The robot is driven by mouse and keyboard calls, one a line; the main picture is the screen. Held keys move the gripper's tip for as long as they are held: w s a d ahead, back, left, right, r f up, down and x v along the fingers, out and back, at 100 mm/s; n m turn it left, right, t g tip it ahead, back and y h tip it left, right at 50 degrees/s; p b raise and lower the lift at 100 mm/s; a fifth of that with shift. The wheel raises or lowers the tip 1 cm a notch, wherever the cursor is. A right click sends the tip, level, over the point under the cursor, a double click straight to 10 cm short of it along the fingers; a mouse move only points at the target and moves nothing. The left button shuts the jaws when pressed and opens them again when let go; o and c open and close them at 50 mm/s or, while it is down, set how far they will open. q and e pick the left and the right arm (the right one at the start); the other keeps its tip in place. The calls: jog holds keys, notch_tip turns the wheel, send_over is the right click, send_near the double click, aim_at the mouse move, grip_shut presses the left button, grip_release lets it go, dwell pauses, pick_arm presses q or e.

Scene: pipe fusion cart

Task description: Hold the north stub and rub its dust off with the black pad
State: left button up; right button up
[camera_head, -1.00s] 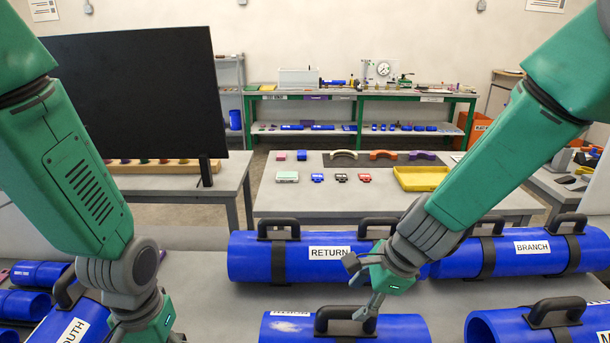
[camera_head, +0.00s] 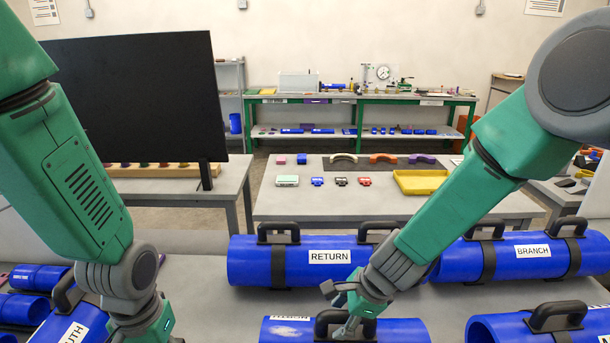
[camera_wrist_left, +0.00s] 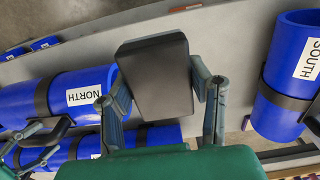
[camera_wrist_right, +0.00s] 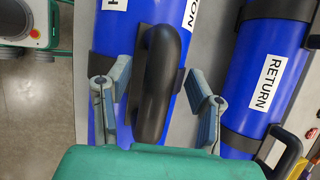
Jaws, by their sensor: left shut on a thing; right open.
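The north stub (camera_head: 400,330) is a blue pipe with a black handle (camera_head: 328,322) at the bottom middle of the head view. A pale dusty patch (camera_head: 285,331) shows on it near its cut-off label. My right gripper (camera_head: 345,330) is open at the handle. In the right wrist view its fingers (camera_wrist_right: 158,100) stand apart on either side of the handle (camera_wrist_right: 160,85). My left gripper (camera_wrist_left: 160,90) is shut on the black pad (camera_wrist_left: 158,75), apart from the stub (camera_wrist_left: 85,80). The pad is outside the head view.
The RETURN pipe (camera_head: 330,258) lies just behind the north stub, and the BRANCH pipe (camera_head: 532,252) is to its right. The SOUTH stub (camera_head: 65,328) is at the left. A dark screen (camera_head: 130,100) stands behind my left arm. Grey bench shows between the stubs.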

grip_shut()
dwell(1.3)
